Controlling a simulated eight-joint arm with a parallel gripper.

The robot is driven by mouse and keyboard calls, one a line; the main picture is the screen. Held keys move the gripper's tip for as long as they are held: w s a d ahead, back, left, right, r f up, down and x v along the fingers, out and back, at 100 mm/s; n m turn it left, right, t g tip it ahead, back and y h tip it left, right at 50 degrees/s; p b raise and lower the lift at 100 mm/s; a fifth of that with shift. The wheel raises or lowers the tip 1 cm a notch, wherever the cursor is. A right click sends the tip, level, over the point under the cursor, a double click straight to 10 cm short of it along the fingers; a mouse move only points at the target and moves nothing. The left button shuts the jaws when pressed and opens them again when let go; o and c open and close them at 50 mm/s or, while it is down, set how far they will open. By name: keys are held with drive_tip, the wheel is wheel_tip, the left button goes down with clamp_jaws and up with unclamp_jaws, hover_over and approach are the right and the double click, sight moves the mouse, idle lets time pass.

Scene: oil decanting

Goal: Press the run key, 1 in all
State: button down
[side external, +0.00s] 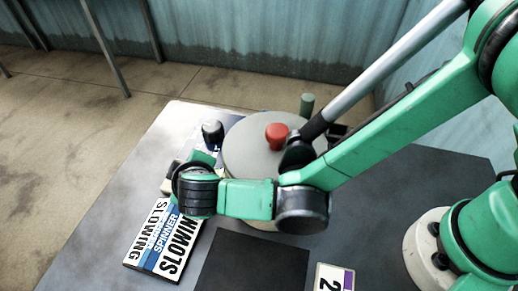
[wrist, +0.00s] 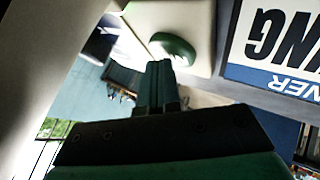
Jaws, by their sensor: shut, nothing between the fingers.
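A green domed key (wrist: 173,48) sits on a pale box in the wrist view; I take it to be the run key. My gripper (wrist: 157,68) is shut and empty. Its fingertips overlap the near edge of the green key in that view; I cannot tell whether they touch it. In the side view my wrist covers the key, and only a bit of the pale box (side external: 168,185) shows beside it.
A sign reading SPINNER SLOWING (side external: 157,240) lies beside the box and also shows in the wrist view (wrist: 275,45). A grey drum (side external: 240,150) with a red knob (side external: 277,131) stands behind my arm, beside a black knob (side external: 212,130). A dark mat (side external: 253,263) lies in front.

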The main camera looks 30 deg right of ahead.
drive_tip(key=shift+r, duration=0.85)
drive_tip(key=shift+r, duration=2.5)
